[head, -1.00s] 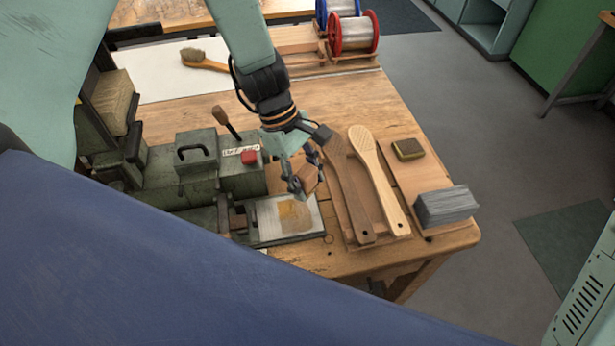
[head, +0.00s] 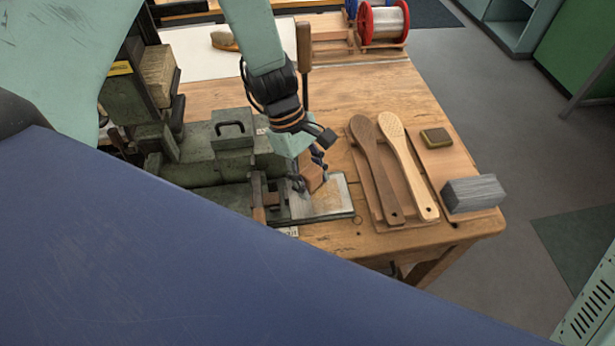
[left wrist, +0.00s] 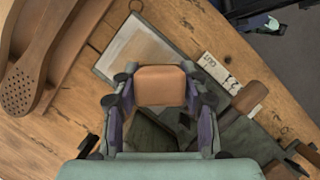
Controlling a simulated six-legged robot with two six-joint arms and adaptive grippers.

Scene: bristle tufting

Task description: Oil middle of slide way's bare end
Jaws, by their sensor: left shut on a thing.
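The slide way's bare end (head: 335,200) is a flat, shiny metal plate at the right front of the green machine; it also shows in the left wrist view (left wrist: 150,45). My left gripper (head: 312,178) is shut on a tan block-like pad (left wrist: 162,85). In the head view the pad (head: 313,178) is tilted over the plate's left part, beside the machine's clamp parts. I cannot tell whether its lower edge touches the metal.
The green machine (head: 205,172) stands left of the plate. Dark and light wooden brush bodies (head: 405,165) lie on a board to the right. A sponge (head: 436,137) and a grey block (head: 473,193) are farther right. A lever (head: 304,65) stands behind my arm.

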